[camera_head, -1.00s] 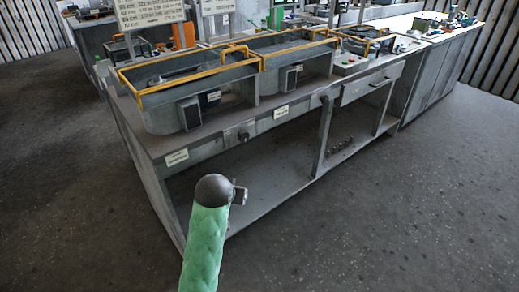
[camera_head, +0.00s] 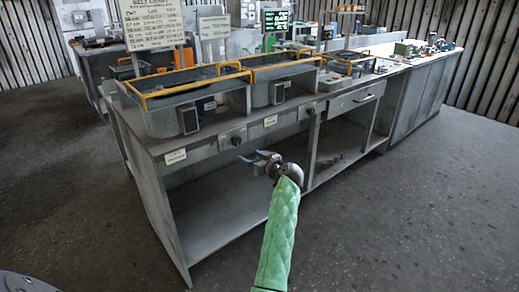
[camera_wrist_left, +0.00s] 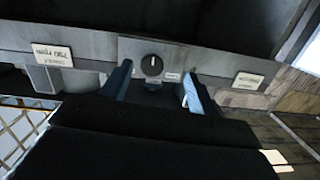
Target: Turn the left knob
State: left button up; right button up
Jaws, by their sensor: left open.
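The left knob (camera_head: 237,141) is a small dark round knob on the grey front rail of the bench, between two pale labels. In the left wrist view the knob (camera_wrist_left: 152,65) is black with a white mark that points roughly up and down in the picture. My left gripper (camera_head: 261,159), on a green-sleeved arm, is in front of the bench, lower and to the right of the knob in the head view. Its blue-tipped fingers (camera_wrist_left: 155,92) are open and empty, with the knob showing between them, apart from it. My right gripper is not in view.
The bench (camera_head: 155,210) has an open lower shelf and yellow-railed blower housings (camera_head: 190,92) on top. A second knob (camera_head: 311,111) sits further right on the rail, beside a drawer (camera_head: 352,100). The floor in front is clear.

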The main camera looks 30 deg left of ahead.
aim_at(238, 142)
pick_arm(q)
jog(key=shift+w+a+r+n+t+y+p, duration=0.25)
jog(key=shift+w+a+n, duration=0.3)
jog(key=shift+a, duration=0.65)
jog(key=shift+w+a+r+n+y+p, duration=0.15)
jog(key=shift+w+a+r+n+p, duration=0.25)
jog(key=shift+w+a, duration=0.55)
jog(key=shift+w+a+r+n+t+y+p, duration=0.2)
jog(key=shift+w+a+r+n, duration=0.25)
jog(key=shift+a, duration=1)
jog(key=shift+s+f, duration=0.1)
jog(key=shift+f, duration=0.05)
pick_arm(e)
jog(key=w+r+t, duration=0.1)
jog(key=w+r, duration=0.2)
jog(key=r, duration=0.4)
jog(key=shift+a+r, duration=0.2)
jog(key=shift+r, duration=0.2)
pick_arm(q)
jog(key=c, duration=1)
